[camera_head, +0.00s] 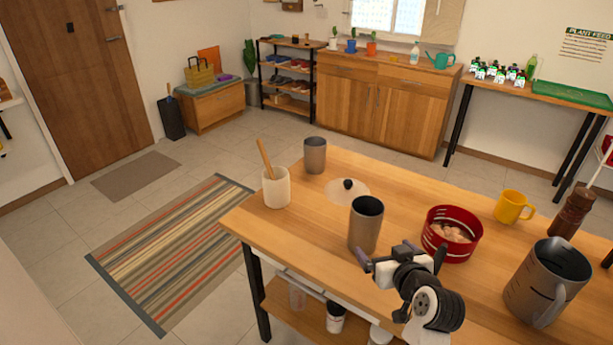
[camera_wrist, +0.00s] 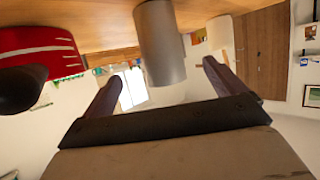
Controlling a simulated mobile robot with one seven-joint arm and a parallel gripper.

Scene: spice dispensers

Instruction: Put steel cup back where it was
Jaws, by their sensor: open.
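A grey steel cup (camera_head: 366,226) stands upright on the wooden table (camera_head: 300,222), left of the red bowl. A second, similar grey cup (camera_head: 315,156) stands farther back near the table's far left corner. My gripper (camera_head: 403,256) is open and empty, just on the near right side of the nearer cup. The wrist view is upside down; in it a grey cup (camera_wrist: 161,45) shows ahead, between the two spread fingers (camera_wrist: 162,80) and apart from both.
The red bowl (camera_head: 452,236) holds pale brown pieces. A white crock (camera_head: 277,188) with a wooden stick, a flat lid with black knob (camera_head: 348,187), a yellow mug (camera_head: 512,207), a wooden mill (camera_head: 573,213) and a large grey pitcher (camera_head: 546,284) stand on the table.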

